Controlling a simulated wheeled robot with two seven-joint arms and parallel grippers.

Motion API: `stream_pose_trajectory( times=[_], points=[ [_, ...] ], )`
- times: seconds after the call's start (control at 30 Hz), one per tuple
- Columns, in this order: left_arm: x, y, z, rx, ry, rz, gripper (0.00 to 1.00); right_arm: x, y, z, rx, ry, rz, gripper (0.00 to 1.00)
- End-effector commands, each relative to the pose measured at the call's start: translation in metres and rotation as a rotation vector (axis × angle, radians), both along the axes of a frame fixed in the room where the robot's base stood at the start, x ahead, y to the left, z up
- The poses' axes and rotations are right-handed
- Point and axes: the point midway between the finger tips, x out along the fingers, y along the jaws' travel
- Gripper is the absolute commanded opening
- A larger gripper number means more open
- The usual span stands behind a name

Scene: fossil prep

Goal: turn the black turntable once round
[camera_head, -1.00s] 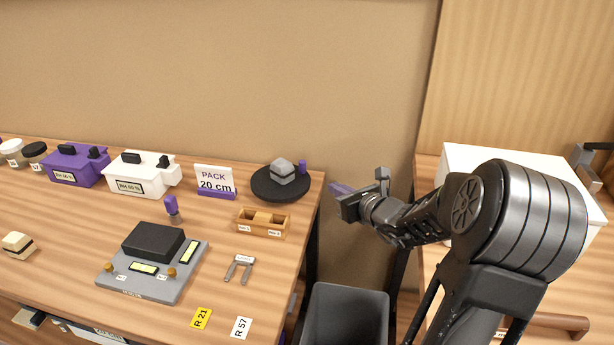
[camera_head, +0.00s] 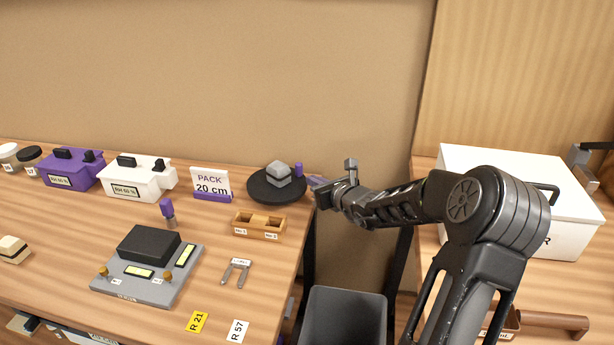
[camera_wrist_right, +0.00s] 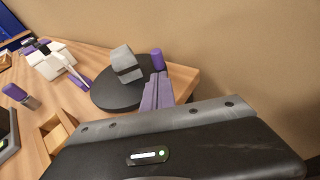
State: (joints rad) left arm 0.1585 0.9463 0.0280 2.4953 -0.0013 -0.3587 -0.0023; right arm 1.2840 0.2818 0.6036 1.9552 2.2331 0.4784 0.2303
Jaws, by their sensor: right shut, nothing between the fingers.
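The black turntable (camera_head: 262,194) lies near the right end of the wooden table, by the back wall. A grey block with a dark band (camera_head: 279,172) sits on it, and a purple peg (camera_head: 298,169) stands at its right rim. My right gripper (camera_head: 315,181) is just right of the turntable, its purple fingers shut and empty. In the right wrist view the fingers (camera_wrist_right: 157,92) point at the turntable (camera_wrist_right: 118,96) and lie just in front of the purple peg (camera_wrist_right: 157,58). I cannot tell whether they touch it. My left gripper is out of view.
A wooden two-slot box (camera_head: 259,226) stands in front of the turntable, and a "PACK 20 cm" sign (camera_head: 211,184) to its left. A grey bin (camera_head: 343,318) sits below the table's right edge. A white box (camera_head: 500,180) stands on the right-hand surface.

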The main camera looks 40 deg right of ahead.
Motion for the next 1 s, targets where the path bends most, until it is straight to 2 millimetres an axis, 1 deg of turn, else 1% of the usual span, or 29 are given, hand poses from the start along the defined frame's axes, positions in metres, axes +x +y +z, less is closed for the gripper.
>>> stream_pose_trajectory(
  times=[0.03, 0.1, 0.2, 0.3, 0.43, 0.77, 0.87, 1.0],
  points=[
    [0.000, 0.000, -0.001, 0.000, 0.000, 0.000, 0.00, 0.010, -0.001, -0.002, 0.004, -0.002, 0.001, 0.00],
    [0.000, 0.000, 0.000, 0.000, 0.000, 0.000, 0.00, 0.021, -0.003, -0.001, 0.003, -0.002, 0.001, 0.00],
    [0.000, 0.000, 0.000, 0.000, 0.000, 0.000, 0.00, 0.032, -0.005, -0.001, 0.003, -0.002, 0.000, 0.00],
    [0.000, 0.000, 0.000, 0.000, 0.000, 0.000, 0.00, 0.039, -0.007, -0.001, 0.001, 0.000, 0.001, 0.00],
    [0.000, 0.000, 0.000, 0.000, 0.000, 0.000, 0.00, 0.042, -0.007, -0.001, 0.000, 0.000, 0.001, 0.00],
    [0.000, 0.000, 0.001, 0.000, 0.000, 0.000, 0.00, 0.042, -0.008, 0.000, 0.000, 0.000, 0.001, 0.00],
    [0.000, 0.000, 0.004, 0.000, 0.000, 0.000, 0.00, 0.041, -0.010, 0.001, 0.001, 0.000, 0.001, 0.00],
    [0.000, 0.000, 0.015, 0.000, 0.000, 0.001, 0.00, 0.038, -0.017, 0.003, 0.001, 0.001, 0.007, 0.00]
  ],
)
